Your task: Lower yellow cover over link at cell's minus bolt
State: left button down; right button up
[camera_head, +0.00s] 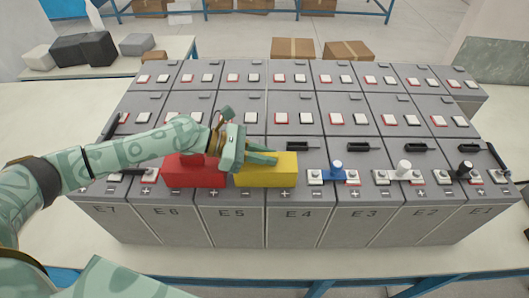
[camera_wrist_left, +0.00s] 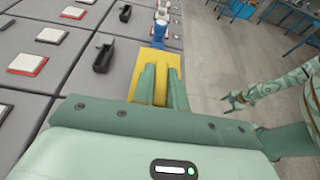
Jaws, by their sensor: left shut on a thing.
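The yellow cover (camera_head: 283,176) is a box-like cap on the front row of battery cells, over the seam between the E5 and E4 cells. The link and bolts beneath it are hidden. My left gripper (camera_head: 274,158) is shut on the cover from above; in the left wrist view its two fingers (camera_wrist_left: 161,78) straddle a raised part of the yellow cover (camera_wrist_left: 144,72). I cannot tell whether the cover rests fully on the cells. My right gripper (camera_wrist_left: 236,100) shows small in the left wrist view, away from the cells, with its fingers apart.
A red cover (camera_head: 195,175) sits just left of the yellow one. A blue-capped link part (camera_head: 336,172), a white one (camera_head: 403,168) and a black one (camera_head: 463,170) stand to the right. Black clips (camera_head: 297,146) lie behind. Several cell rows with terminals extend back.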

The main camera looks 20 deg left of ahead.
pick_arm(q)
jog(key=c, duration=1.3)
grip_release()
jog(key=b+v, duration=0.3)
jog(key=v, duration=1.2)
jog(key=shift+s+a+f+b, duration=0.1)
jog(key=shift+a+b, duration=0.25)
jog(key=shift+s+a+r, duration=0.1)
jog(key=shift+a+r, duration=0.1)
jog(key=shift+a, duration=0.1)
